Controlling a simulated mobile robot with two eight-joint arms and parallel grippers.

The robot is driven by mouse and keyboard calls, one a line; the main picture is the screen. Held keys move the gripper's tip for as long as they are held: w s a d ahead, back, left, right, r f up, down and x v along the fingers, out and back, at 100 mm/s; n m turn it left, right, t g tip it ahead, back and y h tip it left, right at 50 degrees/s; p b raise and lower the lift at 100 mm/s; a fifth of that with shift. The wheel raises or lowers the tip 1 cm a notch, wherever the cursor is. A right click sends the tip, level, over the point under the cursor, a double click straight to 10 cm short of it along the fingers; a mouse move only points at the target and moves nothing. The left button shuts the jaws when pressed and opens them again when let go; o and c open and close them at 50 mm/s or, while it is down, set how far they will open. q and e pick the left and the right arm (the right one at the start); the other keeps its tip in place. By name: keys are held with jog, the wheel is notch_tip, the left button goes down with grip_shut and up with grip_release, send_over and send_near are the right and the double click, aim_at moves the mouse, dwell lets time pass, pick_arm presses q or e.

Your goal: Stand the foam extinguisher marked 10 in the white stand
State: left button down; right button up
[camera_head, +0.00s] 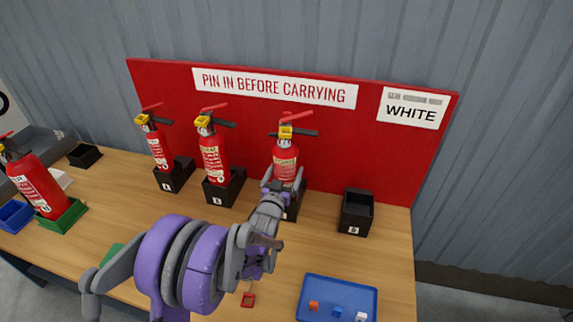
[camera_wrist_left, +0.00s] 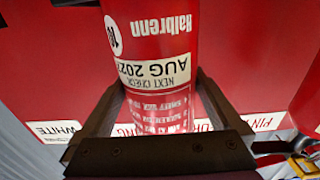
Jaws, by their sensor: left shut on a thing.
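The red foam extinguisher (camera_head: 286,160) stands upright at the back of the table, with a yellow part under its red handle. Its label reads 10 and AUG in the left wrist view (camera_wrist_left: 160,40), where it appears upside down. My left gripper (camera_head: 283,186) is shut around its body. A black stand (camera_head: 292,211) is partly hidden behind the gripper. I cannot tell whether the extinguisher touches its floor. A pale, whitish object (camera_head: 62,179) at the far left is mostly hidden; I cannot tell whether it is the white stand. My right gripper is not in view.
Two extinguishers (camera_head: 159,148) (camera_head: 213,157) stand in black stands to the left. Another (camera_head: 38,185) stands in a green stand (camera_head: 68,217). An empty black stand (camera_head: 357,213) is at right. A blue tray (camera_head: 318,309) holds small cubes. A red board (camera_head: 370,160) bears a WHITE sign (camera_head: 411,108).

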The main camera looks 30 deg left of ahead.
aim_at(286, 155)
pick_arm(q)
jog(key=shift+r, duration=0.25)
jog(key=shift+r+p, duration=1.85)
jog(key=shift+r, duration=1.25)
